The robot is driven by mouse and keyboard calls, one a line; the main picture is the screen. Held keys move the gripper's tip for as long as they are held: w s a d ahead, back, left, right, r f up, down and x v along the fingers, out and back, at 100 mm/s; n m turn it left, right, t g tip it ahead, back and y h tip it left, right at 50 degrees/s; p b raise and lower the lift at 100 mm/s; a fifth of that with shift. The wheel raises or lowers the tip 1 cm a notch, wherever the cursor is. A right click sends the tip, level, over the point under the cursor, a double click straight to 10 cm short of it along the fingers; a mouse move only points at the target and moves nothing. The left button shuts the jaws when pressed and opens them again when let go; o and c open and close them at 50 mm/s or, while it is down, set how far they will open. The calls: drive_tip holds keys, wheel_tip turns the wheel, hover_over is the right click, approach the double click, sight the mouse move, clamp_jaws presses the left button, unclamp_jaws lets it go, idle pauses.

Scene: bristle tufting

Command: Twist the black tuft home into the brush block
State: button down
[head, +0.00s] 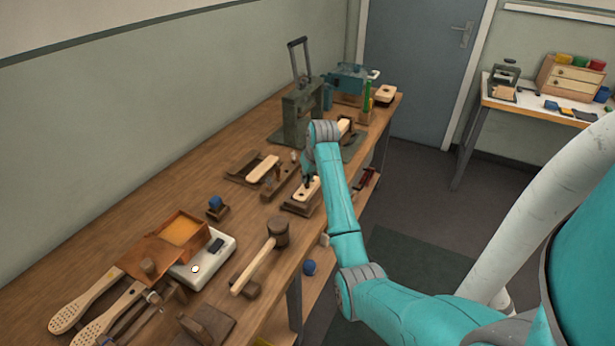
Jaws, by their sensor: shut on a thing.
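The pale wooden brush block (313,190) sits in a dark wooden holder (297,208) near the bench's right edge, in the head view. My gripper (308,181) points down right over the block, at the end of my teal arm. It is small and dark here, and shut on the black tuft. The tuft merges with the dark fingers, so its outline is not clear. I cannot tell how deep the tuft sits in the block, or whether it is upright.
Left of the holder lies another pale block (262,169) in a dark tray. A green press (300,110) stands behind. A mallet (277,233), a blue-topped piece (215,203), a white scale (207,262) and an open box of orange material (180,231) occupy the nearer bench.

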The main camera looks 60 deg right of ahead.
drive_tip(key=shift+d+n+y, duration=0.15)
drive_tip(key=shift+n+y, duration=0.15)
drive_tip(key=shift+n, duration=0.6)
drive_tip(key=n+y, duration=0.1)
drive_tip(key=n, duration=0.2)
drive_tip(key=shift+n+t, duration=0.3)
drive_tip(key=shift+n, duration=0.1)
drive_tip(key=shift+f, duration=0.2)
drive_tip(key=c, duration=0.8)
unclamp_jaws()
drive_tip(key=shift+o, duration=0.2)
drive_tip(key=shift+r, duration=0.15)
drive_tip(key=shift+r, duration=3.35)
